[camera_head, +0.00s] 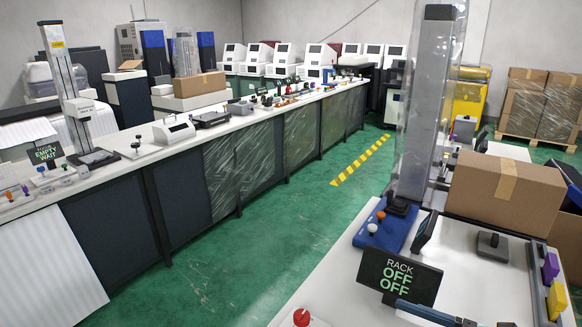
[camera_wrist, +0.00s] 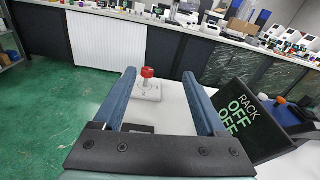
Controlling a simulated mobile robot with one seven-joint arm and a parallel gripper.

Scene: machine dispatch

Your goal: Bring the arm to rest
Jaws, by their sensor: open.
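My gripper (camera_wrist: 158,75) is open in the wrist view, its two blue fingers wide apart with nothing held between them. A red-knobbed lever on a small white base (camera_wrist: 148,85) shows between the fingers, beyond the gripper's palm. The red knob (camera_head: 301,317) also shows at the bottom edge of the head view. A blue bar, which looks like one of my fingers, shows at the bottom of the head view, just in front of the sign; the rest of the gripper is cut off there.
A black sign reading RACK OFF OFF (camera_head: 398,276) stands on the near white table (camera_head: 335,275), close to my gripper. A cardboard box (camera_head: 505,190) and a tall clear-wrapped column (camera_head: 427,110) stand behind it. Green floor (camera_head: 265,255) lies open before the long bench (camera_head: 150,158).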

